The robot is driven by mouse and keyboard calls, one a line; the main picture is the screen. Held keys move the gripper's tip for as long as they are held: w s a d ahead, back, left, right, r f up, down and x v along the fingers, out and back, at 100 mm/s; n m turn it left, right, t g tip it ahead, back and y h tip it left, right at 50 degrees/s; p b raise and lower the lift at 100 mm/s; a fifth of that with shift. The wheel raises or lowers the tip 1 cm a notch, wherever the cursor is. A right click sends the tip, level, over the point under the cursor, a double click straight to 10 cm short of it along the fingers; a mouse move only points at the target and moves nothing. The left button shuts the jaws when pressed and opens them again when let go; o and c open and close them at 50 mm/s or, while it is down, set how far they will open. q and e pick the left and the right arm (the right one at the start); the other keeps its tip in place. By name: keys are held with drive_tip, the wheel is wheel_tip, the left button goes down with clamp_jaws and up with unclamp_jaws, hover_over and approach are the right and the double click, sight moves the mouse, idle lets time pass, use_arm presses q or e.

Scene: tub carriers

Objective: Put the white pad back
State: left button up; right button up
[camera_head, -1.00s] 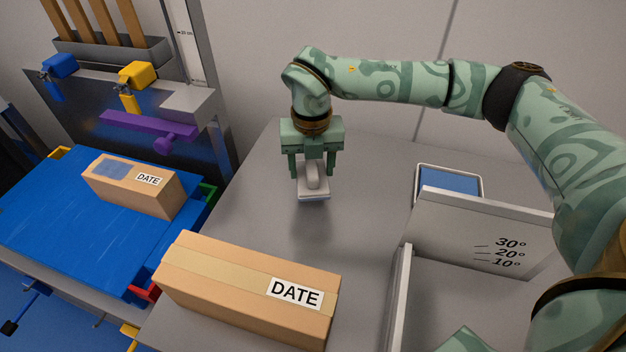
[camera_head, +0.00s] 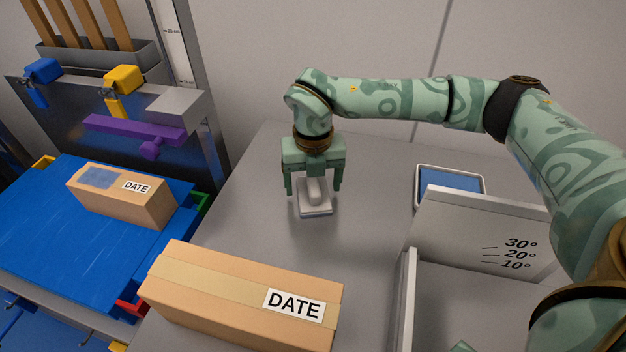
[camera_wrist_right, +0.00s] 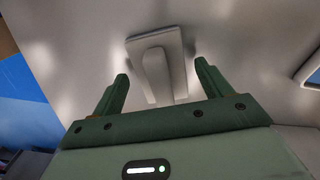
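The white pad (camera_head: 314,209) is a flat rectangular plate with a raised grey-white handle. It appears to lie flat on the grey table, left of the blue-topped tray. My right gripper (camera_head: 314,190) is above it, pointing down, with its fingers spread on either side of the handle. In the right wrist view the pad (camera_wrist_right: 150,42) lies ahead of the open fingertips (camera_wrist_right: 162,72), with visible gaps beside the handle. My left gripper is not in view.
A white-rimmed tray with a blue surface (camera_head: 450,180) stands behind a grey angled panel (camera_head: 470,228) marked with degrees. A taped carton (camera_head: 215,290) stands at the front, another (camera_head: 110,200) on the blue platform (camera_head: 45,225). Table around the pad is clear.

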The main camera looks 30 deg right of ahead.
use_arm(q)
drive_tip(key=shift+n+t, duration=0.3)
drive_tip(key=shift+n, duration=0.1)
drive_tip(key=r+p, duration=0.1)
drive_tip(key=p, duration=0.1)
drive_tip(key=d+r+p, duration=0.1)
drive_tip(key=p, duration=0.1)
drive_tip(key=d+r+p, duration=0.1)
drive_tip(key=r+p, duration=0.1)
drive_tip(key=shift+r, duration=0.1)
use_arm(e)
wheel_tip(320, 180, up, 12)
